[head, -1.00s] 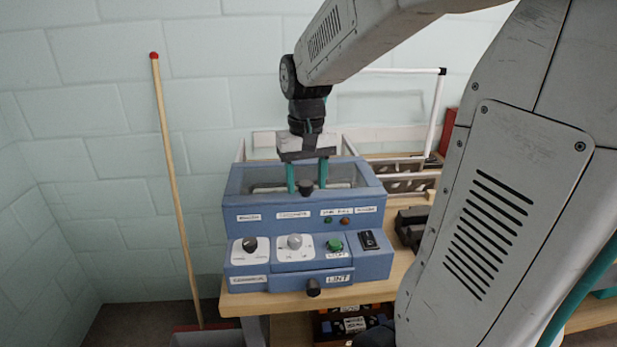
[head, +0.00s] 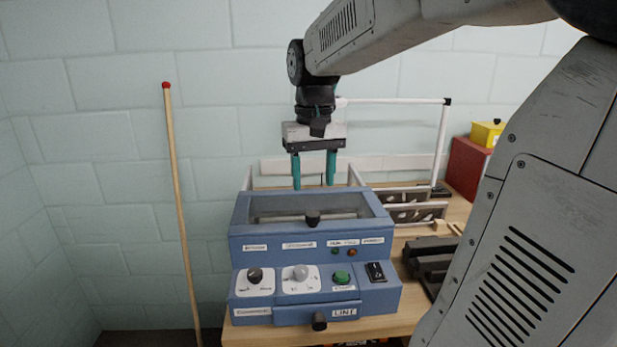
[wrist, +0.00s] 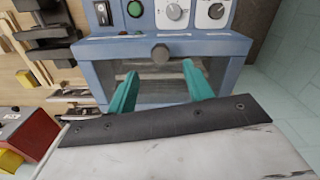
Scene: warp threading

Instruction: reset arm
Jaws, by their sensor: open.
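My gripper (head: 313,170) hangs pointing down above the back part of a blue machine, with its two teal fingers apart and nothing between them. In the wrist view the open fingers (wrist: 160,90) show over the machine's clear-windowed top. The blue machine (head: 270,262) stands on a wooden table. Its front has a black knob, a grey knob, a green button and a black switch. Its windowed lid with a dark knob (head: 312,217) looks closed.
A tall wooden pole with a red tip (head: 178,200) leans left of the table. Dark blocks (head: 430,262) lie right of the machine. A white frame (head: 440,145) stands behind, with a red box (head: 467,168) and a yellow bin (head: 488,133) at the back right.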

